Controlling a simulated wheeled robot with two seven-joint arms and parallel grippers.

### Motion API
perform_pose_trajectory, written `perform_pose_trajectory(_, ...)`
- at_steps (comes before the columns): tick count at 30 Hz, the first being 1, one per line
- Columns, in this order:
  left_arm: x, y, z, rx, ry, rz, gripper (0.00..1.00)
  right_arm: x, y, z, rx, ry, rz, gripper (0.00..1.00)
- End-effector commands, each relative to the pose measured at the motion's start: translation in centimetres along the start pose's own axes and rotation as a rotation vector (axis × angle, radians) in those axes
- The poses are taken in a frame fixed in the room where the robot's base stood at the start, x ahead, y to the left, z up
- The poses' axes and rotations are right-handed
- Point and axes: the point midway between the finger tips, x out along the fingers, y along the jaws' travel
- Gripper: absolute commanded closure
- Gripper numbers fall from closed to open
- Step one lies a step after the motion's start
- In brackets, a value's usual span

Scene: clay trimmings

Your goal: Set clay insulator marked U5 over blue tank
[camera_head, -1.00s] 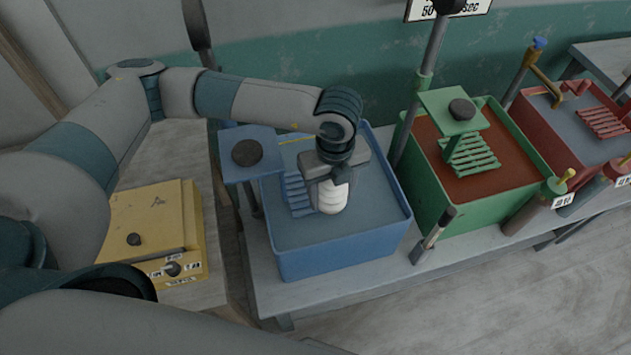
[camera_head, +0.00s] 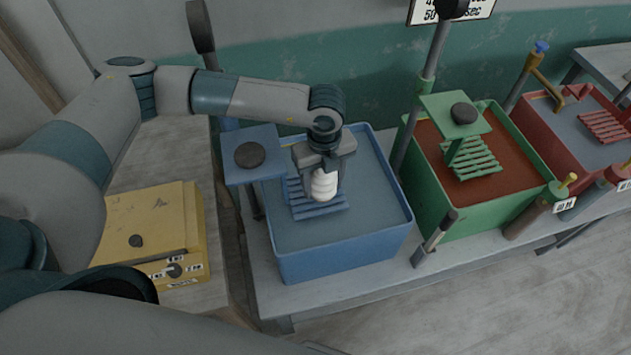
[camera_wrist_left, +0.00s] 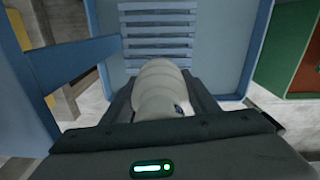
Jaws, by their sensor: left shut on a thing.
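The white ribbed clay insulator (camera_head: 324,185) is held by my left gripper (camera_head: 322,178), which is shut on it. It hangs over the blue tank (camera_head: 345,262), above the blue slatted rack (camera_head: 322,210) in the tank. In the left wrist view the insulator (camera_wrist_left: 160,88) lies between the fingers (camera_wrist_left: 165,100), with a small dark mark on its side that is too small to read. The rack slats (camera_wrist_left: 158,35) show beyond it, and the blue tank wall (camera_wrist_left: 258,45) stands at right. My right gripper is not in view.
A blue platform with a dark disc (camera_head: 250,154) stands at the tank's left side. A green tank (camera_head: 420,190) and a red tank (camera_head: 545,125) stand to the right. A yellow box (camera_head: 155,222) is at left. A dark-handled tool (camera_head: 434,238) stands at the bench's front edge.

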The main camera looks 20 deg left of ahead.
Motion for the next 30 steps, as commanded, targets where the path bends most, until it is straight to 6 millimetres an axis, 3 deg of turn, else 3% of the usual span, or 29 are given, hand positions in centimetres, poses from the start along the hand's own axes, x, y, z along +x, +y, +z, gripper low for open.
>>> perform_pose_trajectory(3, 1.1, -0.2, 2.3, -0.005, -0.002, 0.0, 0.87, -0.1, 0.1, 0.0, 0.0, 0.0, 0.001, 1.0)
perform_pose_trajectory(9, 2.7, -0.3, 4.7, -0.002, -0.002, -0.002, 0.87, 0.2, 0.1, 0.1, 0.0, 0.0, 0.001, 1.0)
perform_pose_trajectory(23, 3.1, -0.4, 5.2, 0.001, -0.001, -0.002, 0.87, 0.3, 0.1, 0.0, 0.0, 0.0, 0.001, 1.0)
perform_pose_trajectory(30, 5.5, -0.4, 5.2, 0.0, -0.001, -0.001, 0.87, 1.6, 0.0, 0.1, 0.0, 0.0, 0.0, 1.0)
